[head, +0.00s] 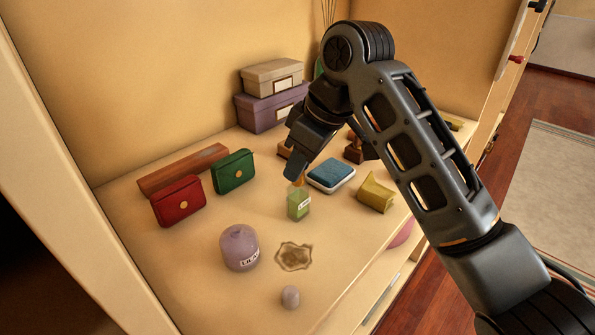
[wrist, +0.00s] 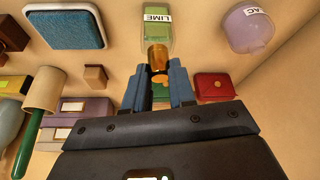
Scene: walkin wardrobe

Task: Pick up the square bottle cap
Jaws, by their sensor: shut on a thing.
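The square bottle (head: 299,204) is pale green with a LIME label and stands on the shelf. It also shows in the wrist view (wrist: 158,25). Its gold cap (wrist: 157,57) is at the bottle's neck, between my fingertips; a sliver of the cap shows in the head view (head: 299,182). My gripper (head: 297,173) reaches down from above, with its blue fingers shut on the cap. The fingers also show in the wrist view (wrist: 159,77). The fingers hide part of the cap, and I cannot tell whether it is still seated on the bottle.
A lilac bottle (head: 240,248), a grey rounded piece (head: 290,297) and a flat brownish patch (head: 294,257) lie in front. Red (head: 179,201) and green (head: 233,171) purses stand left. A blue-topped box (head: 331,175) and yellow item (head: 375,194) are right. Stacked boxes (head: 270,107) stand behind.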

